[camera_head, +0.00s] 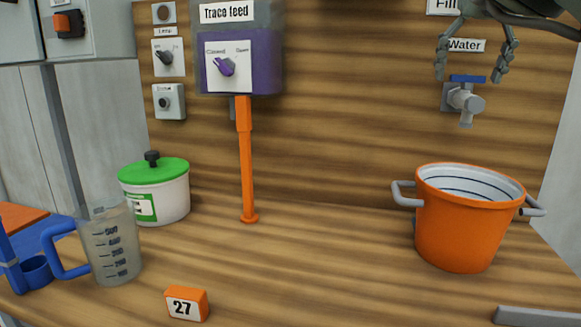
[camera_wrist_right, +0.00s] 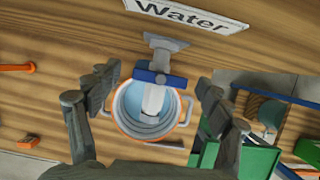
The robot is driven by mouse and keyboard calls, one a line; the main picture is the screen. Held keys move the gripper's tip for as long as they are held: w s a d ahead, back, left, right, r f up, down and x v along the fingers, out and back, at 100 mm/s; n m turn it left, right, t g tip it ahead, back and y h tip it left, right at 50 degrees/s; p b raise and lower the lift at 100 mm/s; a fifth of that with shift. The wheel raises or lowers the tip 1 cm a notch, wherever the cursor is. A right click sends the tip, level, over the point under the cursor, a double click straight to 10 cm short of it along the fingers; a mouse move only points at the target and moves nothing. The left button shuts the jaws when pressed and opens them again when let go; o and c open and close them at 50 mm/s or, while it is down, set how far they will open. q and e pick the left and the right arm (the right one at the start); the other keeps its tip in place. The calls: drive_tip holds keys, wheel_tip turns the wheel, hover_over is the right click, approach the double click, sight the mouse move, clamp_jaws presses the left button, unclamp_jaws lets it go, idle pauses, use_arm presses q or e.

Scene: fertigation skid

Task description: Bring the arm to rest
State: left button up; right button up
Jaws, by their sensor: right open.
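My right gripper (camera_head: 471,76) hangs at the top right of the head view, in front of the wall above the tap. Its two fingers are spread wide with nothing between them. In the right wrist view the open fingers (camera_wrist_right: 158,84) frame the grey tap (camera_wrist_right: 153,98) and its blue handle (camera_wrist_right: 160,77) without visibly touching them. The tap (camera_head: 466,100) sits on the wall under the Water label (camera_head: 466,45), its blue handle lying crosswise. My left gripper is in neither view.
An orange pot (camera_head: 460,235) stands below the tap. A measuring jug (camera_head: 110,245), a green-lidded tub (camera_head: 157,188), an orange 27 marker (camera_head: 187,305) and an orange post (camera_head: 246,165) under the Trace feed box (camera_head: 237,50) stand left. The middle of the counter (camera_head: 320,255) is clear.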

drive_tip(key=shift+d+n+y, duration=0.1)
drive_tip(key=shift+n+y, duration=0.2)
drive_tip(key=shift+n, duration=0.5)
drive_tip(key=n, duration=0.1)
drive_tip(key=n+y, duration=0.1)
drive_tip(key=shift+r+n, duration=0.2)
drive_tip(key=shift+n, duration=0.1)
drive_tip(key=n+y, duration=0.1)
drive_tip(key=n, duration=0.3)
drive_tip(key=shift+d, duration=0.1)
